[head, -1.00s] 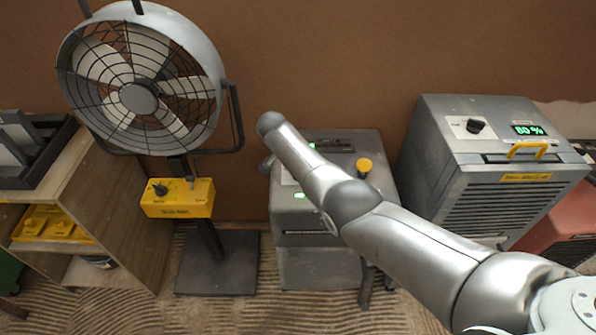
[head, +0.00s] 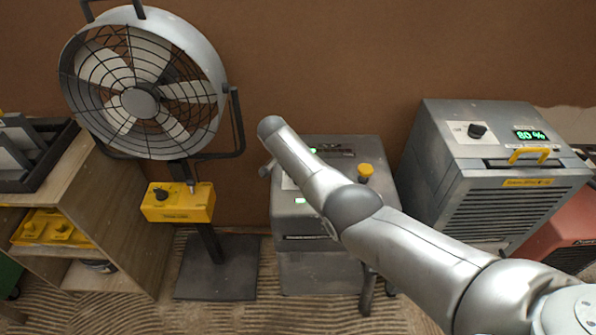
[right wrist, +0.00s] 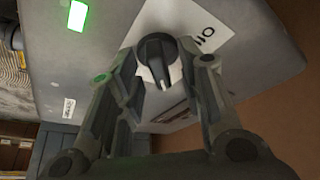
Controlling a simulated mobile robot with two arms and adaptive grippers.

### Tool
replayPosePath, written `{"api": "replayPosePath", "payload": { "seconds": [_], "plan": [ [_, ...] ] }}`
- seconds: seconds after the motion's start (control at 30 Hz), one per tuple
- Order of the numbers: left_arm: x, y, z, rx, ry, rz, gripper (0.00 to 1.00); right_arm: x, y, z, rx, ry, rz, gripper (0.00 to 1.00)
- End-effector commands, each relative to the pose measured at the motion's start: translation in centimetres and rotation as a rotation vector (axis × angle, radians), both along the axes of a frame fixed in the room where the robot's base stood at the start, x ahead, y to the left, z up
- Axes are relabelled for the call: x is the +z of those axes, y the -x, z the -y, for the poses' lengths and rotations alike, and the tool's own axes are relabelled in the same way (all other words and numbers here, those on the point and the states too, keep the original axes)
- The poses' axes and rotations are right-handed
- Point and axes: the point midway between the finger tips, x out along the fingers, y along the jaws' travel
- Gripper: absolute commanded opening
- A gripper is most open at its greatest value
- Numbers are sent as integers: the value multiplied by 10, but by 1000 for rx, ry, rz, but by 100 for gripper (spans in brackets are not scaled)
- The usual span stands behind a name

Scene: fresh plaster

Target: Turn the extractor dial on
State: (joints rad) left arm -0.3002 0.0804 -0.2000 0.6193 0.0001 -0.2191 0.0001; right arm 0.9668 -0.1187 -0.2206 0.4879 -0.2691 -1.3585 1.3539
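The extractor is the grey metal box (head: 300,255) in the middle of the head view, with small green lights and a yellow knob (head: 365,170) on top. My right arm crosses in front of it and hides its dial and my right gripper there. In the right wrist view the dark dial (right wrist: 157,58) sits on a white label on the grey panel. My right gripper (right wrist: 160,62) has its fingertips on either side of the dial. Narrow gaps seem to show between fingers and dial; I cannot tell contact. My left gripper is not in view.
A fan (head: 140,100) with a yellow control box (head: 178,203) stands left of the extractor. A grey unit (head: 490,170) with a dial and a green "80 %" display stands right. A wooden shelf (head: 120,220) is at far left. A green light (right wrist: 78,16) glows on the panel.

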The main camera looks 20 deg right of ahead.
Motion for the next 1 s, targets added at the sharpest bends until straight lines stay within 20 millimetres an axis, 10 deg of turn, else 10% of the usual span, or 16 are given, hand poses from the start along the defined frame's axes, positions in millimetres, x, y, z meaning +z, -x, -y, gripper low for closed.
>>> {"api": "replayPosePath", "payload": {
  "seconds": [1.0],
  "plan": [
    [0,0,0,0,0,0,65,107,20,-40,0,-1,0,35]
  ]
}}
